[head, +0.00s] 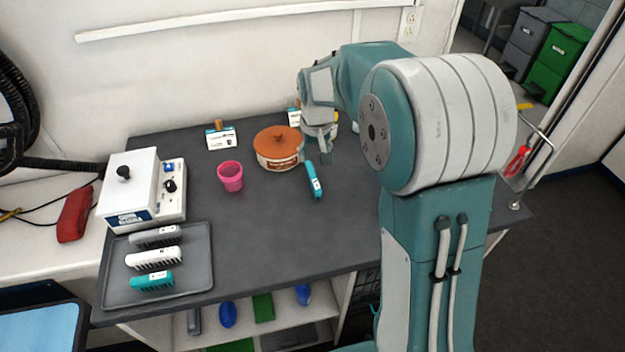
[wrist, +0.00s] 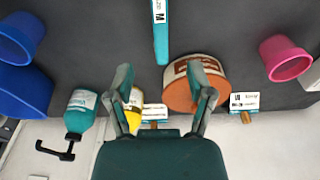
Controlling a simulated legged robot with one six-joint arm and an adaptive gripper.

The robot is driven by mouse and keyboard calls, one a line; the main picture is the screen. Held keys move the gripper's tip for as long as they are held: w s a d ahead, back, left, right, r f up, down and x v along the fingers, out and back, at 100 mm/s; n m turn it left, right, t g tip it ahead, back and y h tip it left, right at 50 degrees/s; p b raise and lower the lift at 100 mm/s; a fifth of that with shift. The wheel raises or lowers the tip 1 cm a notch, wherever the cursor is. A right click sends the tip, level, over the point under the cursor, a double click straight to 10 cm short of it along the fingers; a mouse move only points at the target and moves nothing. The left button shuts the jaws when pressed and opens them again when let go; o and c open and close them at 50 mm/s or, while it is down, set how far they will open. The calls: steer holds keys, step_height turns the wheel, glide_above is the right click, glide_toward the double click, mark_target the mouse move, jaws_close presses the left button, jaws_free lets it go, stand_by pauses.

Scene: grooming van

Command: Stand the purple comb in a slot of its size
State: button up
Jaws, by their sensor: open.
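I see no purple comb in either view. A slim teal piece with a white label (head: 314,183) lies on the dark table just in front of my gripper (head: 318,151). In the wrist view this teal piece (wrist: 161,38), marked M, lies beyond my gripper (wrist: 160,72), whose fingers are apart with nothing held between them. On the grey tray (head: 194,283) at the front left lie a grey toothed piece (head: 155,237), a white one (head: 153,258) and a teal one (head: 152,281). I cannot make out a comb slot.
An orange-lidded pot (head: 277,148) stands close left of my gripper, with a pink cup (head: 230,177) farther left. A white device (head: 130,187) stands behind the tray. Teal (wrist: 80,112) and yellow (wrist: 134,118) bottles stand near my fingers. The table's front middle is clear.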

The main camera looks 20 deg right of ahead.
mark_target(313, 175)
steer(key=f, duration=0.6)
steer(key=w+f, duration=0.1)
steer(key=f, duration=0.2)
steer(key=shift+a+f, duration=0.1)
jaws_close()
